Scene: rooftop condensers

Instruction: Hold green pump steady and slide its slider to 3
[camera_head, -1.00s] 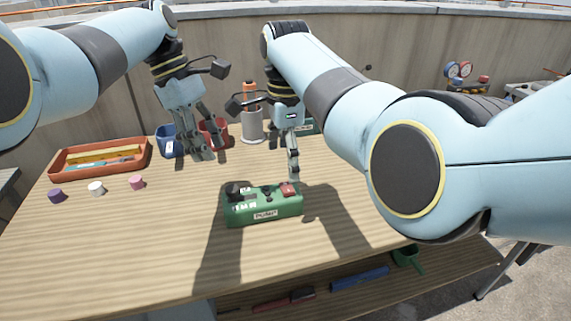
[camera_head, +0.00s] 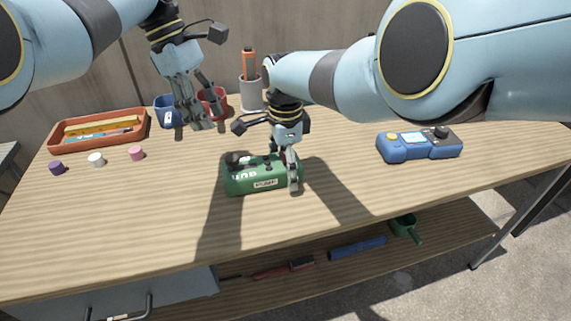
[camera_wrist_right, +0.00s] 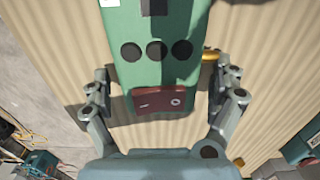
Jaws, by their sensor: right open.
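The green pump (camera_head: 262,183) stands on the table in the head view, with a label on its front and dark controls on top. In the right wrist view it (camera_wrist_right: 155,78) shows three dark round spots and a dark red rocker switch. My right gripper (camera_head: 291,180) is open at the pump's right end. In the right wrist view its fingers (camera_wrist_right: 162,92) stand on either side of that end, with gaps beside the body. The slider and its setting cannot be made out. My left gripper (camera_head: 203,122) is open and empty, in the air behind and left of the pump.
A blue device (camera_head: 420,151) stands to the right. The table in front of the pump is clear.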

